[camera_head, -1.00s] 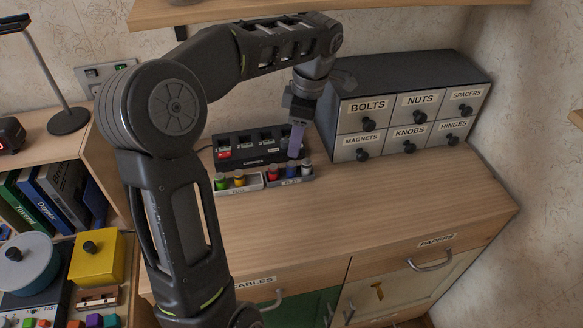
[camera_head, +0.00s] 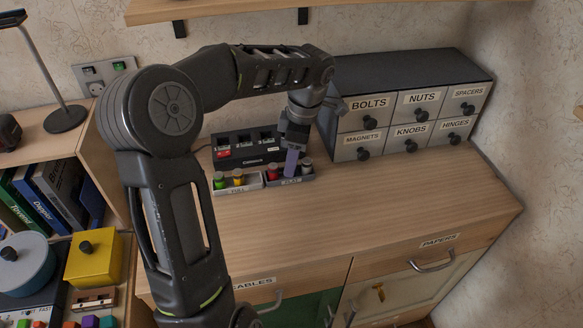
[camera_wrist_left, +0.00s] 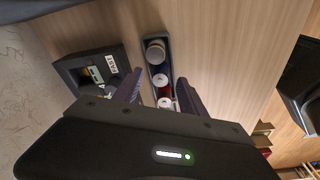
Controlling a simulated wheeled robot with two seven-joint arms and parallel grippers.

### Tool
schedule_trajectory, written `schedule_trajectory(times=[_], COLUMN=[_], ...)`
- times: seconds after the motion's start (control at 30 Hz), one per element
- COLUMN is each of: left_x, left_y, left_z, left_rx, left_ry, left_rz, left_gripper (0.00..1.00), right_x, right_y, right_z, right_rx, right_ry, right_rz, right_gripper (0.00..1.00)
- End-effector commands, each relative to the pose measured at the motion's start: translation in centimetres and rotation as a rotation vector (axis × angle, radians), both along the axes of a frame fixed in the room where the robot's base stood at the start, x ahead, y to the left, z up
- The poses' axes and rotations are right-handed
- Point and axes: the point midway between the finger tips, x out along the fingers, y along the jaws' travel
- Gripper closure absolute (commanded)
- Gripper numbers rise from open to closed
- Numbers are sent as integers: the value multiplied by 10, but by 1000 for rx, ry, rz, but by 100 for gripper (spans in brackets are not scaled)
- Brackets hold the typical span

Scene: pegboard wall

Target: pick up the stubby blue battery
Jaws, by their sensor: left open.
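The blue battery (camera_wrist_left: 160,80) stands in the grey tray labelled FLAT (camera_head: 304,180), between a red battery (camera_head: 271,173) and a grey one (camera_head: 306,166). In the head view the fingers of my left gripper (camera_head: 291,164) hide the blue battery. In the left wrist view its pale round top shows between the two fingers of my left gripper (camera_wrist_left: 158,90). The red battery (camera_wrist_left: 165,102) and the grey battery (camera_wrist_left: 155,52) show in line with it. The gripper is open, pointing down, with nothing held. I cannot tell how far above the battery the fingertips are.
A tray labelled FULL (camera_head: 237,188) with green and yellow batteries stands at the left. A black charger (camera_head: 247,156) is behind the trays. The labelled drawer cabinet (camera_head: 405,110) stands close at the right. The front of the desktop (camera_head: 370,215) is clear.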

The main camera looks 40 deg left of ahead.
Motion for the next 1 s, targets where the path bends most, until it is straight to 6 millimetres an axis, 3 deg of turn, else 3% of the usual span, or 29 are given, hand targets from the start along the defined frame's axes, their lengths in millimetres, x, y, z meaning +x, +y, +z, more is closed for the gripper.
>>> schedule_trajectory(times=[0.63,1.0], left_x=[0,0], left_y=[0,0], left_z=[-3,-3], left_rx=[0,0], left_ry=[-1,-1], left_rz=[0,0], left_gripper=[52,82], right_x=[0,0], right_y=[0,0], right_z=[0,0], right_rx=[0,0], right_ry=[0,0], right_rz=[0,0], right_gripper=[64,64])
